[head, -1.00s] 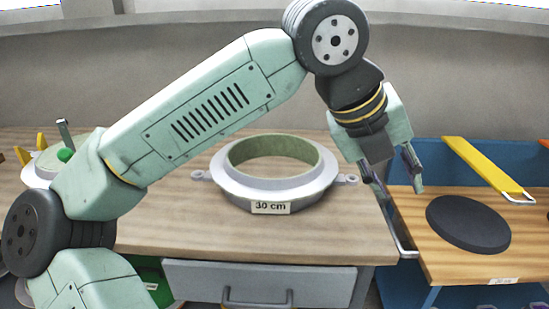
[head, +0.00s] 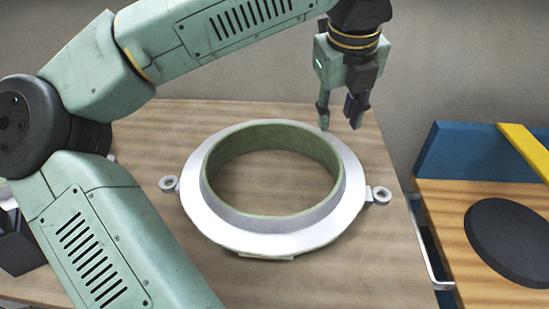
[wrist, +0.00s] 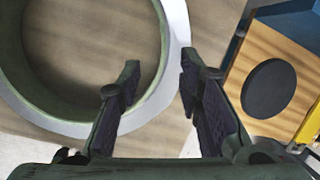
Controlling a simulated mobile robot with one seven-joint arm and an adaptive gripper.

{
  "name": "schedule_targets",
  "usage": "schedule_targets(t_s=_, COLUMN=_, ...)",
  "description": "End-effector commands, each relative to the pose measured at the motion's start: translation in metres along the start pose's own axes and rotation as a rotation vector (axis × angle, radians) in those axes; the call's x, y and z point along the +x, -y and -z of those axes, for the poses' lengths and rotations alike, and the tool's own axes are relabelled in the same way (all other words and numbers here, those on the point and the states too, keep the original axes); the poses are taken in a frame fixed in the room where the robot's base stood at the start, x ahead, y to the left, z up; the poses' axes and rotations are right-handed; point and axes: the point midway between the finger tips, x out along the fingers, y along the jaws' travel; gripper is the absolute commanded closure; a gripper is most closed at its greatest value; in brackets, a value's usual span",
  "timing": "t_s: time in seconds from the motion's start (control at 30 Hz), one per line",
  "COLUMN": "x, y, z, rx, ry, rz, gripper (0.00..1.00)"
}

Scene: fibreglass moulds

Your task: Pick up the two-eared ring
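The two-eared ring (head: 262,236) lies flat on the wooden table, a wide white flange around a raised greenish inner collar. Its left ear (head: 168,184) and right ear (head: 381,196) stick out at the sides, each with a small hole. My gripper (head: 340,126) points down at the ring's far right side in the head view, apparently above table level. In the wrist view my gripper (wrist: 160,70) has its fingers spread with nothing held, and part of the ring's white flange (wrist: 175,25) shows beyond and between them. I cannot tell the exact height.
A lower wooden surface (head: 450,215) to the right carries a dark round disc (head: 515,238). A blue panel (head: 465,150) and a yellow bar (head: 528,155) stand behind it. Bare tabletop lies in front of the ring.

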Motion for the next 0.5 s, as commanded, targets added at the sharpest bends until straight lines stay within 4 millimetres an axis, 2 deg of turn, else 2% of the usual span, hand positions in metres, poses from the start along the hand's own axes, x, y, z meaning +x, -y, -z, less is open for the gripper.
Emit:
schedule_targets(t_s=0.2, x=0.034, y=0.000, z=0.001, rx=0.002, ry=-0.004, rz=0.000, gripper=0.68)
schedule_targets(t_s=0.5, x=0.060, y=0.001, z=0.000, rx=0.003, ry=-0.004, rz=0.002, gripper=0.68)
